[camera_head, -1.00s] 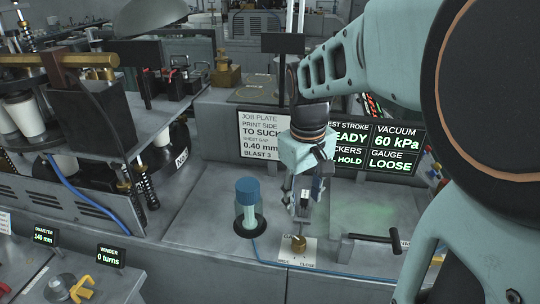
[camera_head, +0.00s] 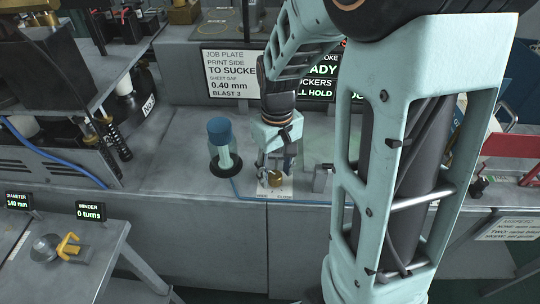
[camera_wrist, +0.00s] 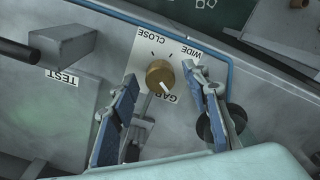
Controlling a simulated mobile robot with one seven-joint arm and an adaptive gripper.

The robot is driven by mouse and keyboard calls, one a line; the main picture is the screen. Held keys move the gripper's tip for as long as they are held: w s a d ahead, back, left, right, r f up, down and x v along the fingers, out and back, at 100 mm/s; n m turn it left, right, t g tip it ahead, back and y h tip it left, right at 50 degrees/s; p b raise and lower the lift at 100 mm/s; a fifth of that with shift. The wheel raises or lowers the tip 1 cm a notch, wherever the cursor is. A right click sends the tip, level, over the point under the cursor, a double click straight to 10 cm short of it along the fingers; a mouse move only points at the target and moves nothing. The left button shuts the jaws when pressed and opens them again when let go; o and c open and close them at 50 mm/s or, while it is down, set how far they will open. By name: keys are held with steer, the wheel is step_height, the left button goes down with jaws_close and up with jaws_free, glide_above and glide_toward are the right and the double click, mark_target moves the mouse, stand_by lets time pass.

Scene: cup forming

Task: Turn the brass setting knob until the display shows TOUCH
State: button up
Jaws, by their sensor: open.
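The brass setting knob (camera_head: 275,179) sits on a white plate at the bench's front; the wrist view shows the knob (camera_wrist: 158,74) with a white pointer mark toward its lower right. The plate (camera_wrist: 181,50) reads CLOSE, WIDE and GAP, the last partly covered. My gripper (camera_head: 275,168) is open just over the knob. In the wrist view its two blue-padded fingers (camera_wrist: 160,79) stand either side of the knob; contact is not visible. The dark display (camera_head: 318,88) stands behind; my arm hides most of its right part, so the gauge word is unreadable now.
A blue-capped jar (camera_head: 219,147) stands left of the knob on a black ring. A blue hose (camera_head: 200,150) runs along the bench. A dark bar handle (camera_wrist: 15,50) and a grey block (camera_wrist: 65,44) lie beside the plate.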

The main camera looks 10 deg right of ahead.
steer(key=shift+f, duration=0.1)
steer(key=shift+c, duration=0.5)
steer(key=c, duration=1.1)
steer(key=shift+o, duration=0.2)
steer(key=shift+m, duration=0.3)
steer(key=m, duration=0.3)
steer(key=shift+m, duration=2)
steer(key=o, duration=1.2)
steer(key=shift+c, duration=0.2)
